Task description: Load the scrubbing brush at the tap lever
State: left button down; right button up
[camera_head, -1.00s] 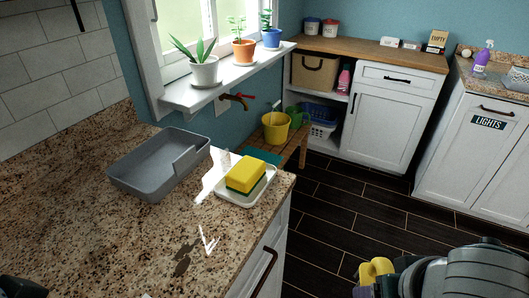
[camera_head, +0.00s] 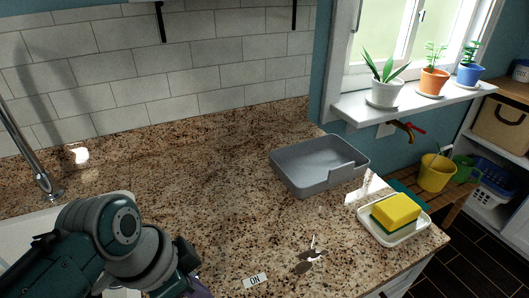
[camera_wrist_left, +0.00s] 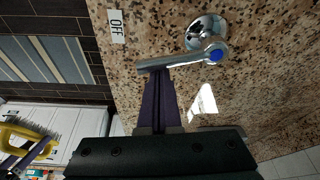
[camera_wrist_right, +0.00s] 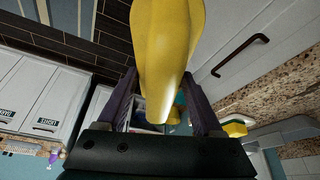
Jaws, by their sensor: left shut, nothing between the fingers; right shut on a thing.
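The tap lever is a chrome handle (camera_wrist_left: 165,63) on a round chrome base with a blue dot, on the granite counter in the left wrist view. My left gripper (camera_wrist_left: 158,76) is shut and empty, its purple fingertips at the lever's free end; I cannot tell if they touch. The brush (camera_wrist_left: 28,138) also shows at lower left in the left wrist view, bristles up.
A grey tray (camera_head: 315,180) and a white dish (camera_head: 412,232) with a yellow-green sponge (camera_head: 396,211) stand right. A chrome faucet (camera_head: 25,150) rises at left.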

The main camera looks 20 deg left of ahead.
pick_arm(q)
jog(key=shift+s+a+r+m+p, duration=0.15)
jog(key=shift+s+a+m+p, duration=0.15)
jog(key=shift+s+m+p, duration=0.4)
pick_arm(e)
jog(key=shift+r, duration=0.8)
pick_arm(q)
jog(key=shift+m+g+h, duration=0.3)
jog(key=shift+m+h, duration=0.1)
jog(key=shift+m, duration=0.3)
pick_arm(e)
jog(key=shift+r, duration=0.1)
pick_arm(q)
jog(key=shift+f, duration=0.2)
